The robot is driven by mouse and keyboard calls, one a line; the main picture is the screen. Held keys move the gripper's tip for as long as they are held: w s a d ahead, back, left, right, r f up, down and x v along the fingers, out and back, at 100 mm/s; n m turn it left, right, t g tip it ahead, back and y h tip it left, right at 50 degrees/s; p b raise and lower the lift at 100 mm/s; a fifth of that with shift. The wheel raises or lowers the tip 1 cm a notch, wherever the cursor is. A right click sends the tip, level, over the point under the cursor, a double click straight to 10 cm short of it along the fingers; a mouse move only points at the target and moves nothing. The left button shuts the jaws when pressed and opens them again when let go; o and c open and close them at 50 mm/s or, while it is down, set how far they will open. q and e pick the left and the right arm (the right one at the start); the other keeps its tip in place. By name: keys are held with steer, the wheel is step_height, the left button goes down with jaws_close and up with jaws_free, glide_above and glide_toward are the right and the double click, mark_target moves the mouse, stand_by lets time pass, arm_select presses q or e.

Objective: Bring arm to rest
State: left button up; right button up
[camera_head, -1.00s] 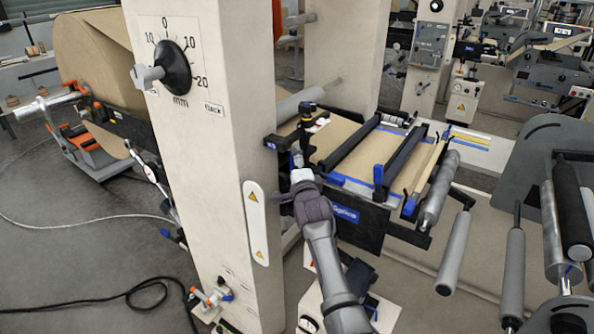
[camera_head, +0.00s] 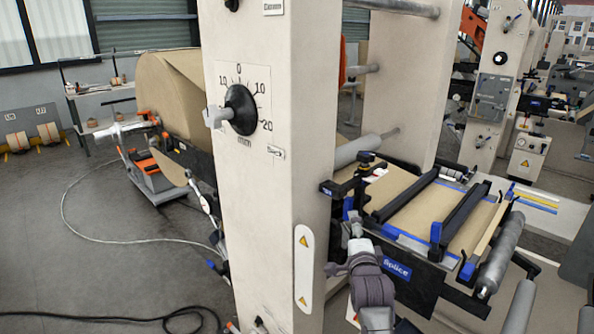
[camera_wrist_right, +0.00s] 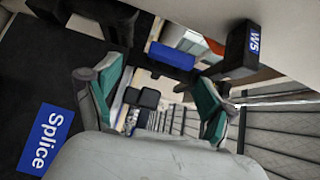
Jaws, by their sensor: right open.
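My right arm comes up from the bottom of the head view, and its gripper (camera_head: 352,238) is in front of the splice table, next to the beige machine post. The fingers are small and partly hidden there. In the right wrist view the gripper (camera_wrist_right: 157,97) is open, its two green-padded fingers spread with nothing between them. The black panel with the blue Splice label (camera_head: 397,270) is close beside this gripper; the label also shows in the wrist view (camera_wrist_right: 45,140). My left gripper is in neither view.
The beige post (camera_head: 275,200) with a black dial (camera_head: 241,110) stands just left of my right arm. The splice table (camera_head: 415,205) with black bars lies behind the arm, and grey rollers (camera_head: 500,255) stand to its right. A large kraft roll (camera_head: 170,95) is at the left; a cable crosses the floor.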

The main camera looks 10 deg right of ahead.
steer(key=s+d+f+n+g+y, duration=0.1)
steer(key=s+f+n+g, duration=0.65)
steer(key=s+f, duration=0.85)
steer(key=s+a+f+n+g+y, duration=0.2)
steer(key=s+n+g, duration=0.75)
steer(key=s, duration=1.95)
step_height(320, 180, down, 25)
steer(key=a+n+t+b, duration=0.1)
steer(key=n+t, duration=0.1)
steer(key=n, duration=0.2)
steer(key=s+d+f+g, duration=0.1)
steer(key=s+d+f, duration=0.2)
steer(key=s+f, duration=1.5)
steer(key=shift+f+h+b, duration=0.4)
steer(key=shift+f+b, duration=0.05)
steer(key=shift+f, duration=0.25)
